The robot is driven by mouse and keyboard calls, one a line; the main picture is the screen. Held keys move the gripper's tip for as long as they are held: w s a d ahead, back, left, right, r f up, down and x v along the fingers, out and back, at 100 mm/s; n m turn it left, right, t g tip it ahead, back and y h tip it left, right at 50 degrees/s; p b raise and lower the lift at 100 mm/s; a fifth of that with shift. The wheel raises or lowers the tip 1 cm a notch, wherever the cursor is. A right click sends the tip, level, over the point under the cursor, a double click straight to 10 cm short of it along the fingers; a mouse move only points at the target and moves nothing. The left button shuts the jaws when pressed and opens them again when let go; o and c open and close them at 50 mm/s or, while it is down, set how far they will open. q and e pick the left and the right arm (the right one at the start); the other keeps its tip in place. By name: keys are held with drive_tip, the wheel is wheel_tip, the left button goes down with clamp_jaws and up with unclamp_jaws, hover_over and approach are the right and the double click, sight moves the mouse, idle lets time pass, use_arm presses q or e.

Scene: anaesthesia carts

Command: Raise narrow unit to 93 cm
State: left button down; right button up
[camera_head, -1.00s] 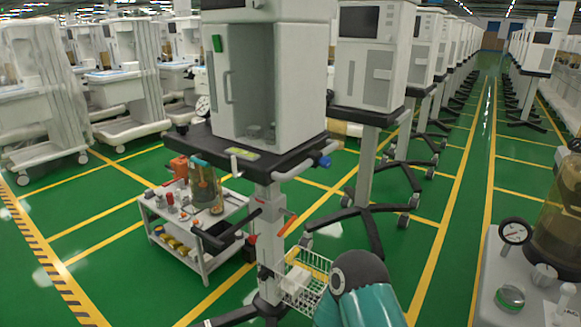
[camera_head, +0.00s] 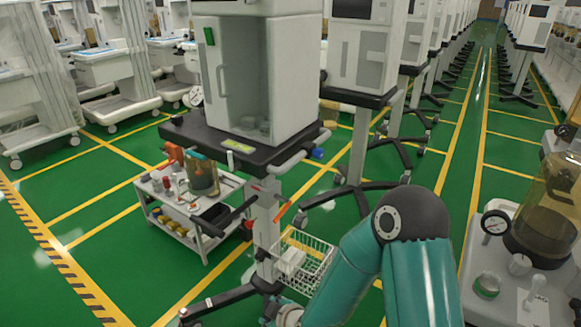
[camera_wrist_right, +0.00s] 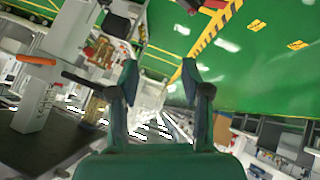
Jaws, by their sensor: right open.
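A tall white unit (camera_head: 290,75) stands in the middle of the head view on a dark shelf (camera_head: 225,143) carried by a slim grey column (camera_head: 265,215). An orange lever (camera_head: 285,212) and a black lever (camera_head: 235,212) stick out from the column. The right wrist view shows a pale column at the left with an orange lever (camera_wrist_right: 35,60) and a black lever (camera_wrist_right: 82,80). My right gripper (camera_wrist_right: 160,80) is open, with nothing between its fingers, to the right of the black lever and apart from it. In the head view its fingers are hidden or out of frame. My left gripper is not in view.
A wire basket (camera_head: 305,262) hangs low on the column. A white trolley (camera_head: 195,228) with bottles stands to the left. A bench with a gauge (camera_head: 495,222) and an amber jar (camera_head: 545,215) is at the right. More units stand in rows behind. Green floor is open at the left.

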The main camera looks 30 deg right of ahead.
drive_tip(key=w+d+r+n+t+h+p, duration=0.1)
drive_tip(key=w+d+r+n+t+h, duration=0.15)
drive_tip(key=r, duration=0.55)
drive_tip(key=w+d+r+n+t+h+p, duration=0.1)
drive_tip(key=w+d+r+n+p, duration=0.1)
drive_tip(key=d+r, duration=0.35)
drive_tip(key=n+t+h+p, duration=0.2)
drive_tip(key=n+t+h, duration=0.1)
drive_tip(key=n, duration=0.1)
approach(292, 164)
drive_tip(key=shift+m+g, duration=0.25)
drive_tip(key=p+x, duration=0.2)
drive_tip(key=x, duration=0.9)
drive_tip(key=shift+w+d, duration=0.1)
drive_tip(key=shift+w, duration=0.15)
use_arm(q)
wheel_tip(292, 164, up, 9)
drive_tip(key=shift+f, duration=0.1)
use_arm(e)
drive_tip(key=shift+f, duration=0.1)
clamp_jaws()
